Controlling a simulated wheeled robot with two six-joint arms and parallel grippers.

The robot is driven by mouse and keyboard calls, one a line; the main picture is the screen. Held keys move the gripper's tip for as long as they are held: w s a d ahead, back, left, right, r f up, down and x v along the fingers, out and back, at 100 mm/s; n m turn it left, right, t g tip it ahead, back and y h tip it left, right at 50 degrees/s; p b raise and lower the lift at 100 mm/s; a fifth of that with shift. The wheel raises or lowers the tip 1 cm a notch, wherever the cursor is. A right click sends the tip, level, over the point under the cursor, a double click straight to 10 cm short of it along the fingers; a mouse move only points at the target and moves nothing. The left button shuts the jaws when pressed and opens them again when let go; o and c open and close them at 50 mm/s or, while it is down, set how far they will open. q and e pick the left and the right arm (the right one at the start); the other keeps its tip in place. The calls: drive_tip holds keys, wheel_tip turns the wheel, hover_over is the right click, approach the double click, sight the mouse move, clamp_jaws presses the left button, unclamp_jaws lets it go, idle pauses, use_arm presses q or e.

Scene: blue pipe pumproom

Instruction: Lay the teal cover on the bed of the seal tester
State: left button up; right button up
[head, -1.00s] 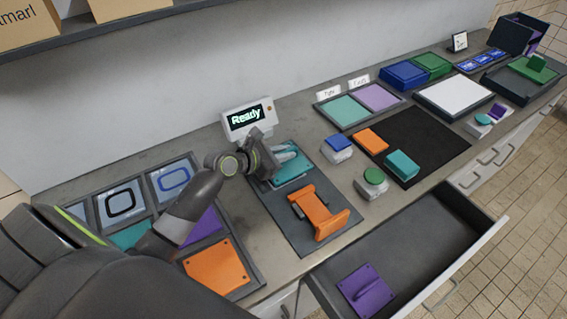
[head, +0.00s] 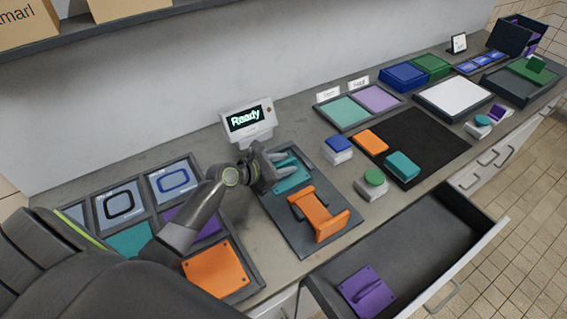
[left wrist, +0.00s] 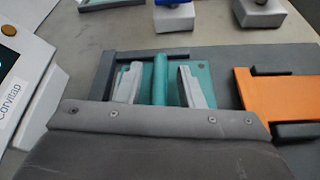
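The teal cover (head: 291,178) lies flat on the dark bed of the seal tester (head: 282,222), at its back end beneath the Ready display. In the left wrist view the cover's upright bar handle (left wrist: 160,78) stands between the two pale fingers of my left gripper (left wrist: 160,88). There is a gap on each side of the handle, so the gripper is open. It also shows in the head view (head: 278,166), low over the cover. A dark corner rim (left wrist: 150,55) runs along the cover's edge. The palm hides the near part of the cover. My right gripper is not in view.
An orange clamp-like part (head: 318,213) stands on the same bed, just in front of the cover. The Ready display (head: 247,118) stands behind. A blue-topped block (head: 338,145) and a green button box (head: 371,183) are to the right. An open drawer (head: 420,245) juts out in front.

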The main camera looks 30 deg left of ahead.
use_arm(q)
drive_tip(key=shift+r, duration=0.1)
drive_tip(key=shift+s+a+r, duration=0.15)
drive_tip(key=shift+s, duration=0.05)
drive_tip(key=v, duration=1)
drive_tip(key=shift+s+a, duration=0.1)
drive_tip(key=shift+s, duration=0.1)
drive_tip(key=shift+s+a+r, duration=0.15)
drive_tip(key=shift+s+r, duration=0.2)
drive_tip(key=shift+s, duration=0.1)
